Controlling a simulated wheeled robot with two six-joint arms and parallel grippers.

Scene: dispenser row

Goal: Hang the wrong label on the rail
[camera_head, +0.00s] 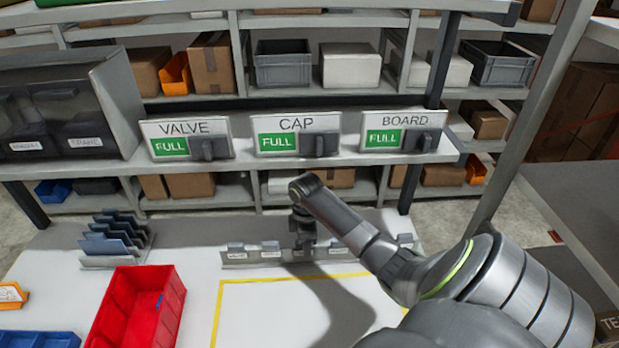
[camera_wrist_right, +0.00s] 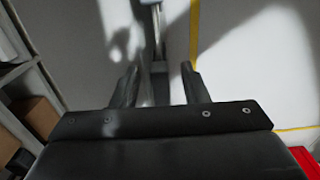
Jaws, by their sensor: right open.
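My right gripper (camera_head: 304,243) reaches down over a low grey rail (camera_head: 287,257) at the back of the white table. Small tags with white labels (camera_head: 270,254) stand along that rail; their print is too small to read. The gripper covers part of the rail. In the right wrist view my open fingers (camera_wrist_right: 158,90) are apart, with a narrow grey strip (camera_wrist_right: 155,25) beyond them; I see nothing clearly gripped. Above, three signs stand on a shelf edge: VALVE (camera_head: 186,128), CAP (camera_head: 296,124) and BOARD (camera_head: 405,121), each with a green FULL panel. My left gripper is out of view.
A red bin (camera_head: 115,318), a rack of blue-grey plates (camera_head: 112,240), a blue tray (camera_head: 38,340) and an orange labelled bin (camera_head: 12,293) occupy the table's left side. A yellow-outlined area (camera_head: 250,318) in front of the rail is clear. The sign shelf overhangs behind.

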